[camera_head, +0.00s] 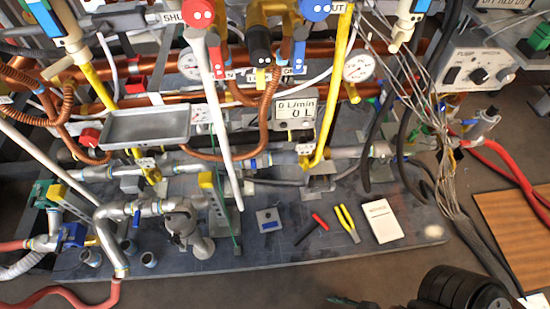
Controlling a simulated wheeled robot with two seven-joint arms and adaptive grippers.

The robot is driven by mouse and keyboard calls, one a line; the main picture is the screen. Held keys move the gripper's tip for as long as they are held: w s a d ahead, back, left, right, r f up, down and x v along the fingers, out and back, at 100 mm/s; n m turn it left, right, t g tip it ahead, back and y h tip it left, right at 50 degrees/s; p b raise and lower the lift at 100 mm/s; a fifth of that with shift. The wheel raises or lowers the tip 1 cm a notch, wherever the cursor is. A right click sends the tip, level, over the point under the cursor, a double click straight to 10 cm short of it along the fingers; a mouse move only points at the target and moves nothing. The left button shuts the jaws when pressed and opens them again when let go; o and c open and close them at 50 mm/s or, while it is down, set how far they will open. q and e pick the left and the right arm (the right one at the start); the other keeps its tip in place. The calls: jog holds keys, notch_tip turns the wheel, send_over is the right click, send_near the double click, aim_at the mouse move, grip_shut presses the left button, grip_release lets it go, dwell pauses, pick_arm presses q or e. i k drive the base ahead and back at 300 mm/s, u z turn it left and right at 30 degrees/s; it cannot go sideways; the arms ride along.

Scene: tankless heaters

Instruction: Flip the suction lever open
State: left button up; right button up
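I cannot tell which lever is the suction lever; no readable label marks it. A small blue handle (137,216) sits on the silver pipe (112,212) beside the grey pump-like body (182,222) at the lower left. A blue valve part (73,236) sits further left by a red hose. A long white lever-like bar (220,115) slants down from a red round knob (199,13). A yellow bar (333,90) runs down below a blue round knob (316,9). Neither of my grippers is in view.
A grey tray (146,129) and flow meter (296,109) sit among copper pipes. Yellow-handled pliers (348,224), a red-handled tool (320,222) and a white notepad (381,221) lie on the dark board (280,245). Loose wires hang right. A black rounded object (462,290) fills the lower right.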

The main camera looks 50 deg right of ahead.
aim_at(138, 213)
jog(key=z, duration=0.55)
jog(key=k, duration=0.6)
jog(key=z, duration=0.5)
jog(key=i, duration=1.2)
jog(key=u, duration=0.3)
